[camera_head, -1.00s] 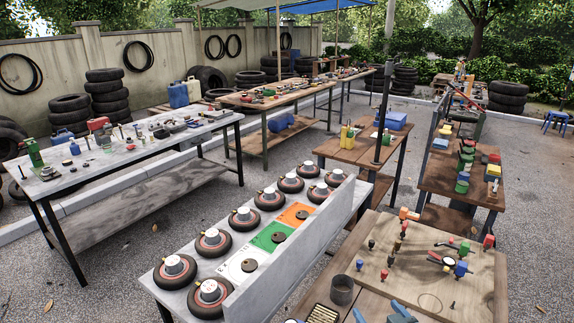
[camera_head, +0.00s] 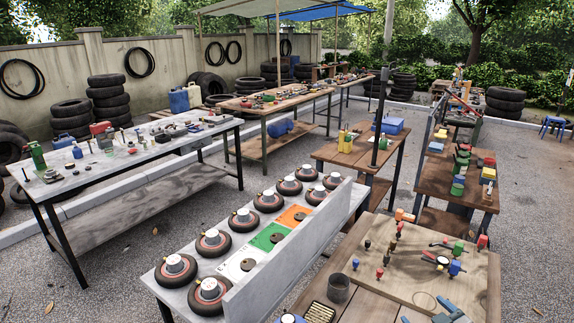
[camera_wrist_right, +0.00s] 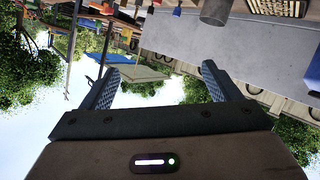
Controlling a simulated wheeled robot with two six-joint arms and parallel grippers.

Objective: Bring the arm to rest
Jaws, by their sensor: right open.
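My right gripper (camera_head: 432,311) shows at the bottom edge of the head view, over the near edge of the wooden workbench (camera_head: 385,305). Only its blue fingers show there. In the right wrist view its two fingers (camera_wrist_right: 160,70) stand wide apart with nothing between them. That view looks out with the tables at the top and sky and trees below. My left gripper is in neither view.
A board (camera_head: 400,262) with small coloured fittings lies on the workbench, beside a metal cup (camera_head: 338,289) and a brass-coloured tray (camera_head: 320,313). A grey table (camera_head: 225,251) with several wheels and a raised panel (camera_head: 290,250) stands to the left. Open gravel lies between the tables.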

